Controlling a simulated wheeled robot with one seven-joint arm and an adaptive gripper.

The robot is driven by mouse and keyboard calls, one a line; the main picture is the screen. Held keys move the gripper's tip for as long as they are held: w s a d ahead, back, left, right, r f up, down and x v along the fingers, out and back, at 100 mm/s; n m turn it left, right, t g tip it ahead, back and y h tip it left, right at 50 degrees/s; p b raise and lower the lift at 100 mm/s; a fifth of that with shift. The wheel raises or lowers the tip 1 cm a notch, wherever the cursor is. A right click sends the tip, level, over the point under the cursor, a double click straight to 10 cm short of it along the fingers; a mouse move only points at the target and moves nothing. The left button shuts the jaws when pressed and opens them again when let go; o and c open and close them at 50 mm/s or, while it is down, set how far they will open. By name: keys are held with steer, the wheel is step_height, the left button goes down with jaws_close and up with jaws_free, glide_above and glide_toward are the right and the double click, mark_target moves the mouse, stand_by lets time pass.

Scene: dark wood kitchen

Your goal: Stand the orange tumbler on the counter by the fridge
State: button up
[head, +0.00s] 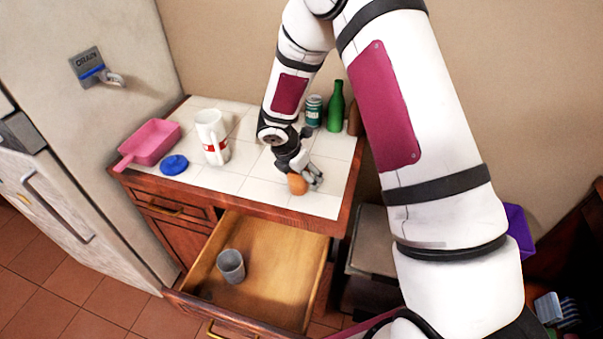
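The orange tumbler (297,185) shows as a small orange-brown shape at the front right of the white-tiled counter (255,185), beside the fridge (90,120). Its upper part is partly covered by my gripper (307,176), whose dark fingers are right at it. The view is too small to show whether the fingers are closed on it or only beside it. I cannot tell whether its base touches the tiles.
A pink pan (152,142), blue lid (174,165) and white mug (212,135) stand left on the counter. A can (314,111), green bottle (336,107) and brown item (355,119) are behind. Below, an open drawer (270,275) holds a grey cup (231,266).

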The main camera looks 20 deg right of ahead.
mark_target(292, 187)
steer(key=v, duration=1.2)
steer(key=shift+d+r, duration=0.2)
steer(key=shift+r, duration=0.1)
steer(key=s+d+r+m, duration=0.4)
steer(key=s+r+m, duration=0.8)
steer(key=r, duration=0.5)
steer(key=s+a+r+m+t+y, duration=0.1)
steer(key=s+r+m+y, duration=0.1)
steer(key=s+m, duration=0.4)
steer(key=s+a+r+m+t+y, duration=0.1)
steer(key=s+r+m+t+y, duration=0.1)
steer(key=s+m, duration=0.4)
steer(key=shift+s+r, duration=0.7)
steer(key=shift+s, duration=0.85)
